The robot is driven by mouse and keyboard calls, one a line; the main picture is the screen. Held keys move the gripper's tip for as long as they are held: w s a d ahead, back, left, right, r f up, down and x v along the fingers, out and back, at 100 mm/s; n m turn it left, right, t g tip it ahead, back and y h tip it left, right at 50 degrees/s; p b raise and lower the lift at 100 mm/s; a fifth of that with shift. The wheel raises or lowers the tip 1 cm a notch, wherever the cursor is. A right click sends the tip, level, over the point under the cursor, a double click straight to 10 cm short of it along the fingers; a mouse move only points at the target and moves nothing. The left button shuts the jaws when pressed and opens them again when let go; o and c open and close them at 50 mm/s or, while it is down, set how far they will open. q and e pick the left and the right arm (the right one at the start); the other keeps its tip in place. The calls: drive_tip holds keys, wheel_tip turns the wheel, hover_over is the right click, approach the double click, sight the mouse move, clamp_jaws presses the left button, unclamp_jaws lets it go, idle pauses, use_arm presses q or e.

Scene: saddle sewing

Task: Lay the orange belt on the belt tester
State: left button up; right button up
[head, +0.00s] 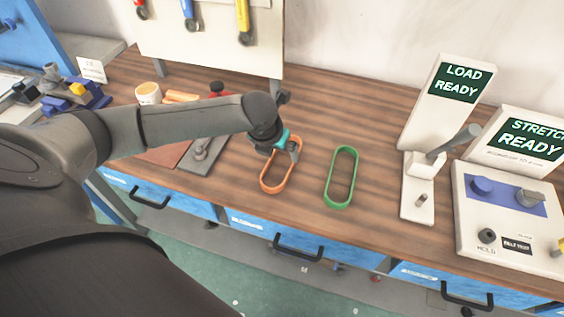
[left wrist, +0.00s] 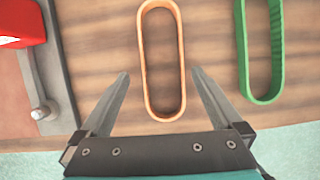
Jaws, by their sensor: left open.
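The orange belt (head: 287,182) is a closed oblong loop lying on the wooden bench, left of a green belt (head: 328,190). My left gripper (head: 290,150) is over the far part of the orange belt. In the left wrist view my left gripper (left wrist: 161,73) is open, with one finger on each side of the orange belt (left wrist: 146,65) and nothing held. The belt tester (head: 500,235) stands at the right end, with a blue round post, a grey post and a sign reading "STRETCH READY". My right gripper is not in view.
A white stand (head: 417,197) with a lever and a "LOAD READY" sign stands left of the tester. A grey plate (head: 203,158) lies left of the orange belt. A tool board (head: 215,50) stands behind. The bench between the green belt and white stand is clear.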

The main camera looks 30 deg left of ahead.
sight(283, 162)
use_arm(q)
drive_tip(key=shift+b+x, duration=0.5)
drive_tip(key=shift+x, duration=2.05)
drive_tip(key=shift+d, duration=0.15)
drive_tip(key=shift+c, duration=0.2)
drive_tip(key=c, duration=1.2)
